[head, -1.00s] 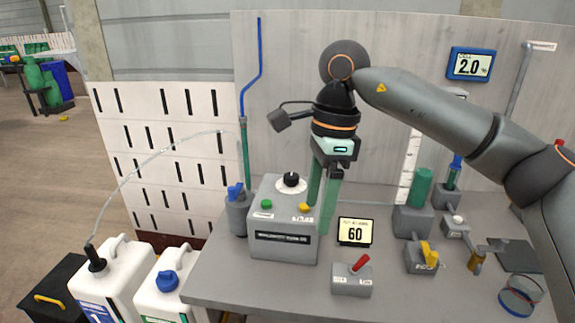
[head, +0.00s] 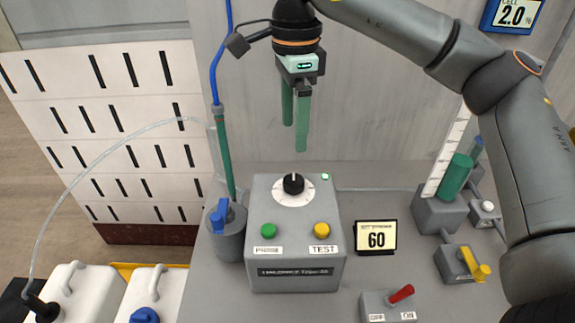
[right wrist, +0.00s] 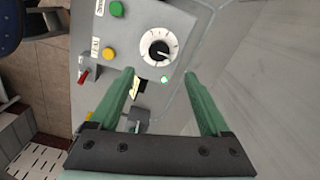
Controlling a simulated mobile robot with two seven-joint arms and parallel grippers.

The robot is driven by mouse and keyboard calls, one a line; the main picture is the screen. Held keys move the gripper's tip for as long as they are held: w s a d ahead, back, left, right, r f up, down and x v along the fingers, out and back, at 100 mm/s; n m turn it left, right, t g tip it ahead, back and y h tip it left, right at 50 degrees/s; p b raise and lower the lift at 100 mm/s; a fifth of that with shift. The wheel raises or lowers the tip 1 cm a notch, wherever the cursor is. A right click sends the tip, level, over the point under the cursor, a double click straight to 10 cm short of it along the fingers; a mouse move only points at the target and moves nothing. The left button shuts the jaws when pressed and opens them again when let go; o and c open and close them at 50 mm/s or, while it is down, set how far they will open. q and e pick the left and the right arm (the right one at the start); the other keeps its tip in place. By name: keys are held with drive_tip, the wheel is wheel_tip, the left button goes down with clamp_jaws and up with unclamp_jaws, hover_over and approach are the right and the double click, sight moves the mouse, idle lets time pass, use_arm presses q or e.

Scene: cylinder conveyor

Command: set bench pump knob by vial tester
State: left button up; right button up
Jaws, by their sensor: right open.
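The bench pump is a grey box (head: 262,210) on the bench. On its top are a black knob (head: 293,184) on a white dial, a green button (head: 268,230) and a yellow button (head: 322,230) labelled TEST. My right gripper (head: 295,138) is open and empty, pointing down above and behind the knob. In the right wrist view the knob (right wrist: 158,51) lies beyond the open fingertips, apart from them. A small display (head: 376,238) reads 60. A wall display (head: 513,12) reads 2.0. My left gripper is out of view.
A grey pot with a blue valve (head: 221,215) stands left of the pump. A red-lever switch box (head: 388,305) and a yellow-handled block (head: 459,264) sit to the right. White jugs (head: 75,295) stand at lower left. Bench space in front of the pump is clear.

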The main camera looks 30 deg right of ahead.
sight(293, 180)
wheel_tip(293, 180, down, 12)
drive_tip(key=shift+s+r, duration=0.15)
drive_tip(key=shift+r, duration=0.1)
clamp_jaws()
idle(0.7)
